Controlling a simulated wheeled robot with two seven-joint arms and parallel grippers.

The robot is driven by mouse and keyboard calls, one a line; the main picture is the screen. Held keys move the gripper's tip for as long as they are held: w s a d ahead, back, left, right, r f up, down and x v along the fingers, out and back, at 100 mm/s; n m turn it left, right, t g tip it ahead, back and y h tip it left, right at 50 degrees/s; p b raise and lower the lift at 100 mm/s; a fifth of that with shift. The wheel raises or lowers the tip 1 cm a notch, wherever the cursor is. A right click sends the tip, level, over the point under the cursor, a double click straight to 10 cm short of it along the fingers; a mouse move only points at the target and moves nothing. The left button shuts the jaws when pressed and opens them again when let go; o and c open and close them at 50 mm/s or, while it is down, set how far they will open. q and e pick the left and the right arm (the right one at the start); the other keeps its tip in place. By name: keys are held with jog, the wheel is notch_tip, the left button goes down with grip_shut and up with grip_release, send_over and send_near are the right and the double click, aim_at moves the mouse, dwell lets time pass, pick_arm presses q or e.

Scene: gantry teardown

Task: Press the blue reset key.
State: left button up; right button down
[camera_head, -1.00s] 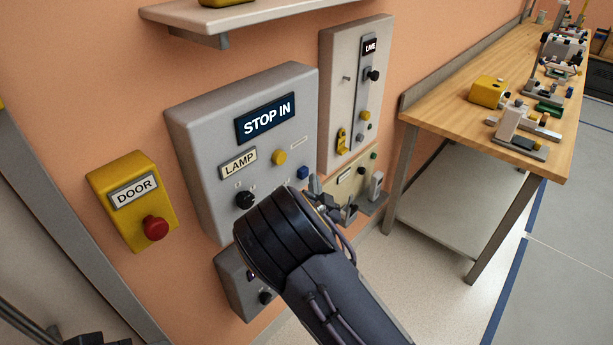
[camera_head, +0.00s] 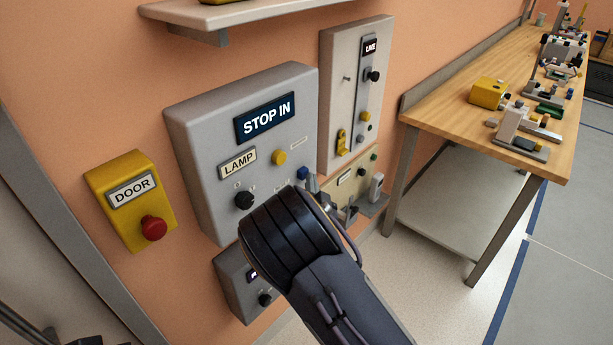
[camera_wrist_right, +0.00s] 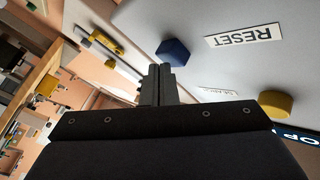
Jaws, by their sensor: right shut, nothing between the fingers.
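The blue reset key (camera_head: 302,173) sticks out of the grey wall box (camera_head: 205,110) marked STOP IN and LAMP. It shows as a blue block (camera_wrist_right: 173,51) in the right wrist view, beside the RESET label (camera_wrist_right: 243,35). My right gripper (camera_head: 312,184) is beside the key's lower right in the head view. In the right wrist view its fingers (camera_wrist_right: 158,72) are together, empty, with their tips just below the key in the picture; I cannot tell whether they touch it. A dark part at the head view's bottom left may be my left gripper (camera_head: 85,341); its fingers are not clear.
The same box carries a yellow button (camera_head: 279,157) and a black knob (camera_head: 244,200). A yellow DOOR box with a red button (camera_head: 154,228) is to the left. A LIVE panel (camera_head: 338,90) and a wooden bench (camera_head: 440,110) are to the right.

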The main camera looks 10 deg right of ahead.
jog(key=shift+w+a, duration=0.1)
jog(key=shift+w, duration=0.05)
dwell(0.4)
jog(key=shift+s+d+b, duration=0.55)
jog(key=shift+s, duration=0.2)
jog(key=shift+s+d+b, duration=0.45)
jog(key=shift+s+d, duration=0.5)
jog(key=shift+s, duration=0.25)
jog(key=shift+s+d+b, duration=0.4)
jog(key=shift+s+d, duration=0.5)
jog(key=shift+s, duration=0.25)
jog(key=shift+d, duration=0.1)
